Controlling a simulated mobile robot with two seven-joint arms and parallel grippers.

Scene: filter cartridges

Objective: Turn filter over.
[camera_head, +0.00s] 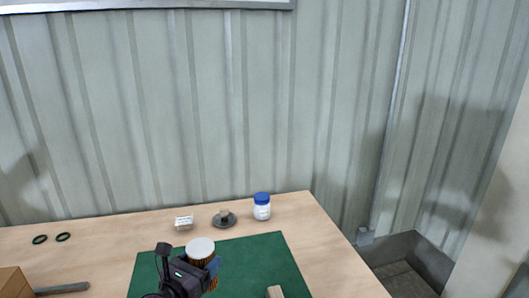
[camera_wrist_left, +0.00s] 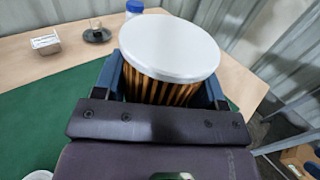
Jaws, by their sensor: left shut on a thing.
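The filter (camera_head: 200,247) has a flat white end cap on top and a brown pleated body. It is upright or nearly so, over the green mat (camera_head: 262,257). My left gripper (camera_head: 212,268) is shut on its body from the near side. In the left wrist view the filter's white cap (camera_wrist_left: 170,45) faces up, and the blue fingers (camera_wrist_left: 162,92) flank the pleats. The lower end of the filter is mostly hidden, so I cannot tell whether it touches the mat. My right gripper is not in view.
Behind the mat stand a small white box (camera_head: 184,223), a dark round dish (camera_head: 224,220) and a blue-lidded white jar (camera_head: 262,208). Two dark rings (camera_head: 51,238), a grey bar (camera_head: 62,288) and a cardboard box (camera_head: 14,283) are at left. A beige block (camera_head: 274,292) is at the front.

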